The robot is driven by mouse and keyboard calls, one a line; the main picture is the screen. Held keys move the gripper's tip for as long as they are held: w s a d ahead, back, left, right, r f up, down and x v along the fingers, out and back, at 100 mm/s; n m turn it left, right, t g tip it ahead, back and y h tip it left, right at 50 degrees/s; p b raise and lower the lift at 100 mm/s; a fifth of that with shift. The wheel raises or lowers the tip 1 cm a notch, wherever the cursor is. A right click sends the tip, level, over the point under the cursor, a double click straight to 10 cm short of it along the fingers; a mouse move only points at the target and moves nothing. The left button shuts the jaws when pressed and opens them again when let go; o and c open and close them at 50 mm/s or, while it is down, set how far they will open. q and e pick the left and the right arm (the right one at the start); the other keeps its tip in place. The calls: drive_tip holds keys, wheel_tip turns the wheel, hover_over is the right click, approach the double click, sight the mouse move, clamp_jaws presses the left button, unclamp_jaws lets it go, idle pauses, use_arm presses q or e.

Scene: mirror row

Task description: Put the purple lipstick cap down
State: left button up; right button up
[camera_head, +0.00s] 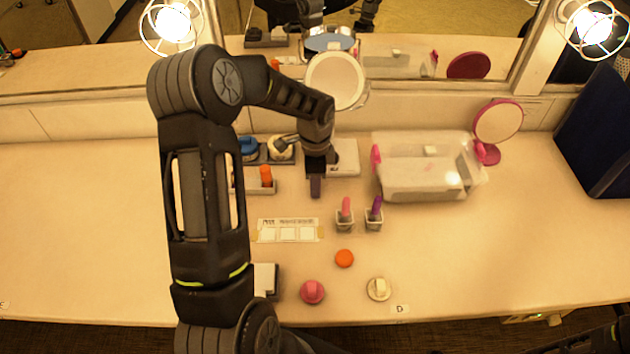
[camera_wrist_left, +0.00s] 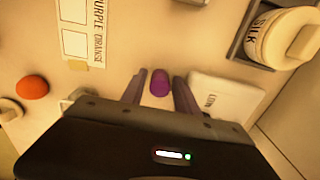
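The purple lipstick cap (camera_wrist_left: 159,86) shows as a small rounded purple shape between the two fingers of my left gripper (camera_wrist_left: 160,90) in the left wrist view. A narrow gap seems to show on each side of it, so the fingers look open around it. In the head view my left gripper (camera_head: 316,187) points down behind the label card; the cap cannot be made out there. A purple lipstick (camera_head: 376,207) stands uncapped in a small holder, beside a pink lipstick (camera_head: 346,208) in another. My right gripper is not in view.
A label card (camera_head: 288,241) with boxes lies in front of my gripper. A white case (camera_head: 345,158) and a jar (camera_head: 281,148) are close to it. A clear box (camera_head: 425,185) and pink mirror (camera_head: 498,122) stand right. The counter's right front is clear.

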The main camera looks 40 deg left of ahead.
use_arm(q)
drive_tip(key=shift+o, duration=0.9)
drive_tip(key=shift+r, duration=0.4)
wheel_tip(320, 180, up, 12)
drive_tip(key=shift+f+b, duration=0.2)
drive_tip(key=shift+b, duration=0.2)
drive_tip(key=shift+r, duration=0.1)
